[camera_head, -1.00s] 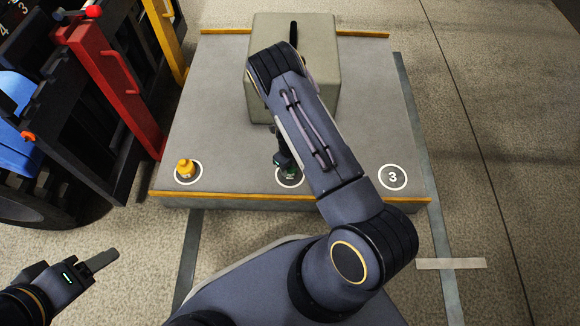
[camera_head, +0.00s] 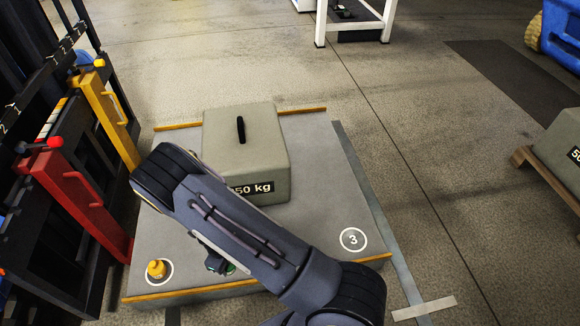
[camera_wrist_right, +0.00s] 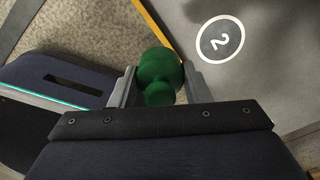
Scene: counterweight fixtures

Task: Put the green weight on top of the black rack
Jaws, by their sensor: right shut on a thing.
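The green weight (camera_wrist_right: 158,68) is between the two fingers of my right gripper (camera_wrist_right: 159,80) in the right wrist view, and the gripper is shut on it. It is held clear of the white circle marked 2 (camera_wrist_right: 220,39). In the head view my right arm covers most of the gripper (camera_head: 220,265), and only a sliver of green shows there. A black frame structure (camera_head: 60,240) stands at the left with number labels, and it looks like the black rack; its top is only partly in view. My left gripper is not in view.
A yellow weight (camera_head: 156,269) stands on a circle at the platform's (camera_head: 330,200) front left. A large 50 kg block (camera_head: 270,150) sits behind my arm. Red (camera_head: 85,205) and yellow (camera_head: 108,115) posts stand by the black frame. Circle 3 (camera_head: 353,239) is empty.

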